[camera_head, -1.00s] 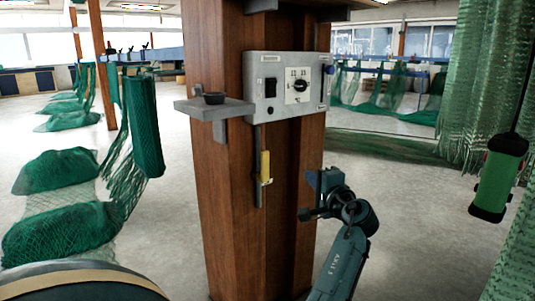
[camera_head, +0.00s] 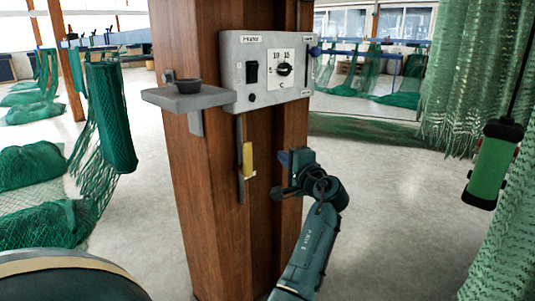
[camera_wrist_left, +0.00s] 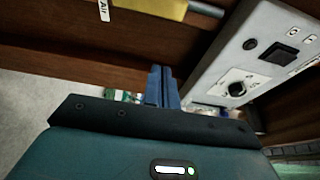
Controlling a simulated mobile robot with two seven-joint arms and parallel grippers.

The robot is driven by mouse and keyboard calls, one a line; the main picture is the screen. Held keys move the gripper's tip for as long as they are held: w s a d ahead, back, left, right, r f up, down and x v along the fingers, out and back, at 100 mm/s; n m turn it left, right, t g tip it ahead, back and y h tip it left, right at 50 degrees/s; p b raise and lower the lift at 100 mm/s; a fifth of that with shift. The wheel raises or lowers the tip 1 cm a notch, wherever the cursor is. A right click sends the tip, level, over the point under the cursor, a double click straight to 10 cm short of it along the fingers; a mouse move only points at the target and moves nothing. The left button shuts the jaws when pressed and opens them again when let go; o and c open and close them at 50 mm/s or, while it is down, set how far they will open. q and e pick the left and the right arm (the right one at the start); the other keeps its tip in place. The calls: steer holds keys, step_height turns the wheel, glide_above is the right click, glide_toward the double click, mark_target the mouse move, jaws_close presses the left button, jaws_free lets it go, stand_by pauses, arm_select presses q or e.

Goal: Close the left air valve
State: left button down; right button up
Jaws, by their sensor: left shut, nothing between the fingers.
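The air valve's yellow handle (camera_head: 247,160) hangs upright along a thin grey pipe (camera_head: 240,185) on the wooden post, below the control box. In the left wrist view the yellow handle (camera_wrist_left: 155,8) shows at the top edge, with a white "Air" label (camera_wrist_left: 104,10) beside it. My left gripper (camera_head: 284,158) is just right of the handle in the head view, at about its height and apart from it. Its blue fingers (camera_wrist_left: 162,82) are shut together with nothing between them. My right gripper is not in view.
A grey control box (camera_head: 240,100) with a dial and a switch is on the wooden post (camera_head: 200,180) above the valve. A small shelf (camera_head: 170,98) with a dark cup sticks out left. Green nets (camera_head: 110,120) hang left and right.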

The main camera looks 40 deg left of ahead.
mark_target(246, 159)
arm_select(q)
steer(key=a+b, duration=0.2)
steer(key=a, duration=0.7)
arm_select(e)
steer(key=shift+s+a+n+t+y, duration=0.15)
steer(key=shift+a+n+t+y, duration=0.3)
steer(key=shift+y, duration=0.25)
arm_select(q)
steer(key=shift+s+a, duration=0.1)
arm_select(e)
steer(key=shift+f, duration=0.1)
